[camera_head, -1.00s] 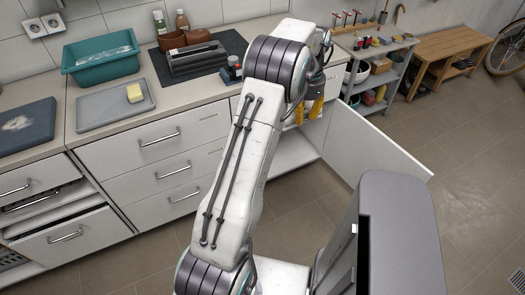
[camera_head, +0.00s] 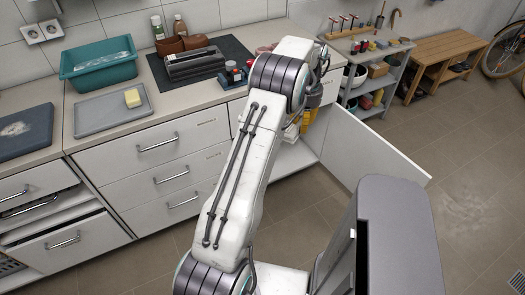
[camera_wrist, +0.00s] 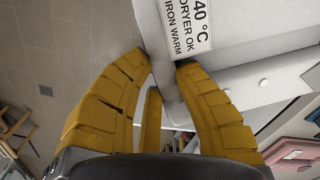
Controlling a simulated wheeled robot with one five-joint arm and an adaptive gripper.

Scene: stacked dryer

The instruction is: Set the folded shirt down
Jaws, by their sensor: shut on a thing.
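The folded shirt (camera_wrist: 240,78) shows in the wrist view as a white piece with a row of buttons and a printed care label (camera_wrist: 187,22). My gripper (camera_wrist: 160,66) has yellow fingers and is shut on the shirt's edge. In the head view my gripper (camera_head: 307,119) is mostly behind my arm, beside the open cabinet door. I cannot make out the shirt in that view.
The white cabinet door (camera_head: 370,147) stands open to the right. The counter bears a teal basin (camera_head: 98,72), a grey tray (camera_head: 95,122) and a dark mat (camera_head: 215,82). A pink item (camera_wrist: 295,152) lies at lower right in the wrist view. A shelf unit (camera_head: 375,85) stands beyond.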

